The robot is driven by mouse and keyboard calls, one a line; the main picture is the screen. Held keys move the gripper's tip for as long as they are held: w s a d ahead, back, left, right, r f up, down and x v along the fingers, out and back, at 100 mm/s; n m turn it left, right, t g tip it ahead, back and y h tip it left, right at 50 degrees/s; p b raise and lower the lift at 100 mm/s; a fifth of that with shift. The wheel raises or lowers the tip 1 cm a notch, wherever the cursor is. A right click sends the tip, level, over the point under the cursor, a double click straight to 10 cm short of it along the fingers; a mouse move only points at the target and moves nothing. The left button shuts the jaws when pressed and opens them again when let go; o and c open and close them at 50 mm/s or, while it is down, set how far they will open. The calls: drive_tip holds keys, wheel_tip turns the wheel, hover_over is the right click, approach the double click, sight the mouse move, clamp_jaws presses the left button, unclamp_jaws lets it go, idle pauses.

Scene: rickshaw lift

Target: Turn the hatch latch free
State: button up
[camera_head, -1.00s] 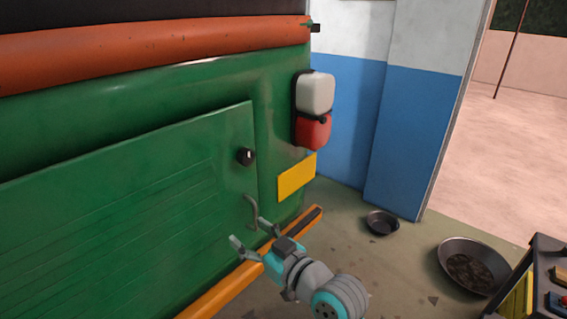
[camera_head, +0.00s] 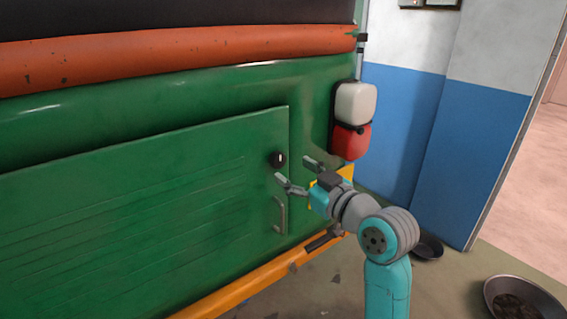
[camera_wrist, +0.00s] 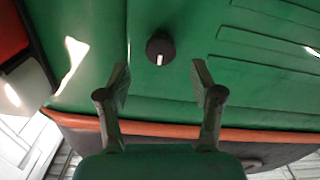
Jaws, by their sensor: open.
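The hatch latch (camera_head: 278,159) is a small round black knob with a white mark, near the upper right corner of the green hatch (camera_head: 130,220). In the wrist view the latch (camera_wrist: 160,49) lies ahead of the fingertips, roughly centred between them, with its white mark pointing toward my gripper. My gripper (camera_head: 293,170) is open and empty, close to the latch and to its right in the head view. In the wrist view both fingers of my gripper (camera_wrist: 160,80) are spread apart and do not touch the latch.
A curved handle (camera_head: 280,214) sits on the hatch below the latch. A white and red lamp (camera_head: 353,120) is at the right, above a partly hidden yellow plate. An orange bumper (camera_head: 250,285) runs below. Dark pans (camera_head: 520,300) lie on the floor at right.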

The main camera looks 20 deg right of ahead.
sight(280, 162)
drive_tip(key=shift+x, duration=2.7)
drive_tip(key=shift+c, duration=0.3)
drive_tip(key=c, duration=1.1)
